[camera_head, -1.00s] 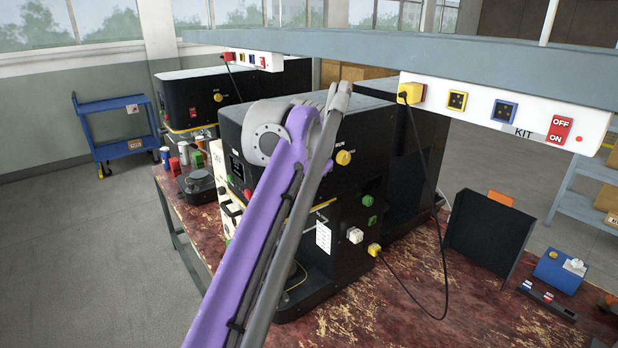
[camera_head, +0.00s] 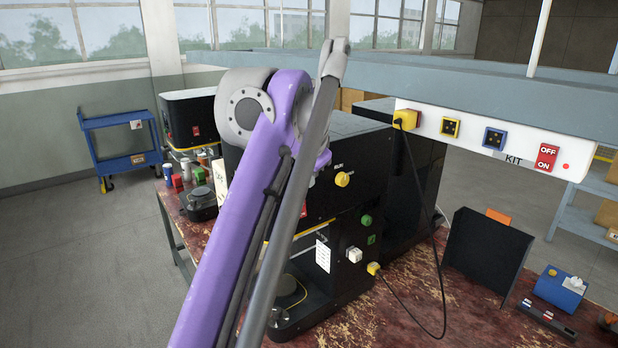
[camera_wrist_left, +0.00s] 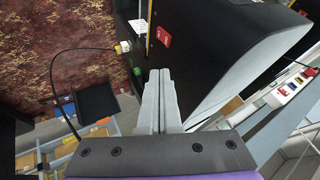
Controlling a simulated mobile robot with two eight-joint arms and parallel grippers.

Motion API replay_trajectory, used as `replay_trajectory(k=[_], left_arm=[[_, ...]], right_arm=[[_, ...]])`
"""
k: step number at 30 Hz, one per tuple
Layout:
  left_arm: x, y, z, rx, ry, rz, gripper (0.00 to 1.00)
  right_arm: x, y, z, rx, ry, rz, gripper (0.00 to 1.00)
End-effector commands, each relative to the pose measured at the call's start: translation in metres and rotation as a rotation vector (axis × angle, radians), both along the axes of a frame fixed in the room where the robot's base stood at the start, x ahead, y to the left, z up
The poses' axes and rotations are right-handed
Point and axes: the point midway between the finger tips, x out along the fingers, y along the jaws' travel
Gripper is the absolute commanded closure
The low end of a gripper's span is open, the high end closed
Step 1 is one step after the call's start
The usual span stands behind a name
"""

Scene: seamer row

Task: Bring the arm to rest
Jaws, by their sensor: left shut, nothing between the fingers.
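My left gripper (camera_wrist_left: 159,80) shows in the left wrist view with its two grey fingers together and nothing between them. It is beside the black seamer machine (camera_wrist_left: 225,35), and I cannot tell the exact gap. In the head view my purple left arm rises from the bottom across the front of the same black machine (camera_head: 350,160). The elbow joint stands before the machine's upper left part. My left gripper is hidden there. My right gripper is in neither view.
An overhead rail carries a white KIT power strip (camera_head: 480,135). A black cable hangs from its yellow plug (camera_head: 405,119). The worn red table (camera_head: 400,318) holds a black upright panel (camera_head: 485,252) and a blue box (camera_head: 560,288). A blue cart (camera_head: 122,161) stands on open floor at left.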

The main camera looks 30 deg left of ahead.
Motion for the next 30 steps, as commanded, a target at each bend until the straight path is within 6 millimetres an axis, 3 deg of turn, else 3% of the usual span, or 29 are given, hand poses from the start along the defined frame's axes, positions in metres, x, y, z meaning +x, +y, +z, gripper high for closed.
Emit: replay_trajectory(k=[9, 11, 14, 17, 20, 24, 30], left_arm=[[-0.001, -0.002, -0.003, -0.006, -0.001, 0.001, 1.00], [-0.003, -0.006, -0.010, -0.018, 0.000, 0.004, 1.00], [-0.011, -0.021, -0.037, -0.062, -0.001, 0.015, 1.00], [-0.030, -0.043, -0.084, -0.128, 0.002, 0.034, 1.00], [-0.060, -0.067, -0.144, -0.201, 0.009, 0.057, 1.00], [-0.113, -0.098, -0.234, -0.296, 0.024, 0.089, 1.00], [-0.187, -0.128, -0.339, -0.395, 0.047, 0.126, 1.00]], right_arm=[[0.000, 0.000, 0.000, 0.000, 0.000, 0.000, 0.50], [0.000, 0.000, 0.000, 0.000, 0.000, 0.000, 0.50], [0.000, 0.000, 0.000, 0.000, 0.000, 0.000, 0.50], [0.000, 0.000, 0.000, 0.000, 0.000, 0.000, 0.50], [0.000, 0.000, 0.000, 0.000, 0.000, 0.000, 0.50], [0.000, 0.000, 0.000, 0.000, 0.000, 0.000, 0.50], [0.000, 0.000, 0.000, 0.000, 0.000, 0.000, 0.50]])
